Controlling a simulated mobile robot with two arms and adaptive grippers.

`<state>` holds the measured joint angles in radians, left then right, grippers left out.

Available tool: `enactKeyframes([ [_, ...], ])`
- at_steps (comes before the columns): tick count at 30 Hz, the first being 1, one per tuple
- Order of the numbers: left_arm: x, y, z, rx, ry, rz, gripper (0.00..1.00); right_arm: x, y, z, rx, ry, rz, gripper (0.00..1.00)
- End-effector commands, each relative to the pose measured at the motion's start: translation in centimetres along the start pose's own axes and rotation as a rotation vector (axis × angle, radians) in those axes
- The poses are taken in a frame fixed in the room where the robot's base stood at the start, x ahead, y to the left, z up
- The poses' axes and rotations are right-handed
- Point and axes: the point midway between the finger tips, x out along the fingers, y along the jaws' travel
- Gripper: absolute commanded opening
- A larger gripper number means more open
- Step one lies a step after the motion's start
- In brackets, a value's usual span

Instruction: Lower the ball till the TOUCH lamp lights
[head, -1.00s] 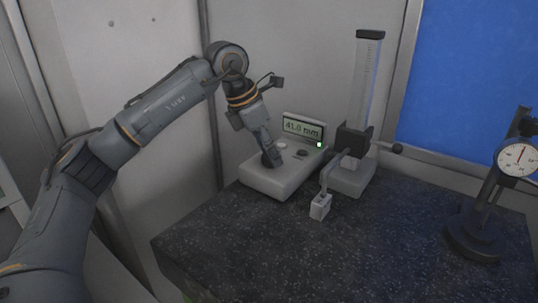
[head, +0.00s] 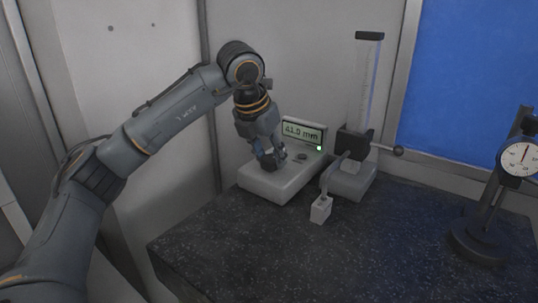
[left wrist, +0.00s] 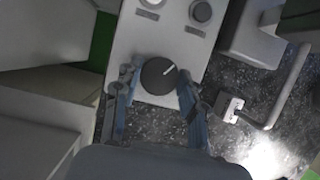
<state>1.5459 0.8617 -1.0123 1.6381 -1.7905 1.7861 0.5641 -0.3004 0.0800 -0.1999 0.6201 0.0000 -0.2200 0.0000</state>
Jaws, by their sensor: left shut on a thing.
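My left gripper (head: 270,160) reaches down to the near part of a pale control box (head: 262,185). In the left wrist view its fingers (left wrist: 158,95) are on either side of a round black knob (left wrist: 159,76) with a white pointer line, shut on it. The display (head: 303,134) on the box seems to read 41.0 mm. A small green lamp (head: 319,148) glows at its lower right; its label is not legible. A height stand (head: 366,90) carries a bent arm with a small pale block (head: 320,209) at its end. I cannot make out a ball. My right gripper is not in view.
The box also has a pale button (left wrist: 152,3) and a dark grey button (left wrist: 201,11). A dial gauge (head: 518,158) on a black stand is at the right. The dark speckled slab (head: 370,255) is clear in front. Walls stand close behind.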

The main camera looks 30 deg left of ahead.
Motion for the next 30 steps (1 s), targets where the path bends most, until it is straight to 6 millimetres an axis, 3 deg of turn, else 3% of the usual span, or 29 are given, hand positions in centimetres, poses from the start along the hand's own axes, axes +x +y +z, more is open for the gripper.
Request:
enactKeyframes([
  [10,0.1,0.0,-0.1,-0.002,0.003,0.001,0.10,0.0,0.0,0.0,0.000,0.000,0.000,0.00],
  [11,0.1,0.0,-0.1,-0.002,0.003,0.001,0.43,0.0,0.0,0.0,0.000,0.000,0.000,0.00],
  [14,0.1,0.0,-0.1,-0.001,0.002,0.001,0.64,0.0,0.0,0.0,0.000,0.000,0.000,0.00],
  [25,-0.3,0.0,0.0,-0.001,0.000,0.000,0.64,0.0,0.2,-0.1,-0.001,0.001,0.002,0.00],
  [30,-2.6,0.0,0.1,-0.001,-0.003,0.000,0.64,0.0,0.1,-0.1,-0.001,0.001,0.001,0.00],
])
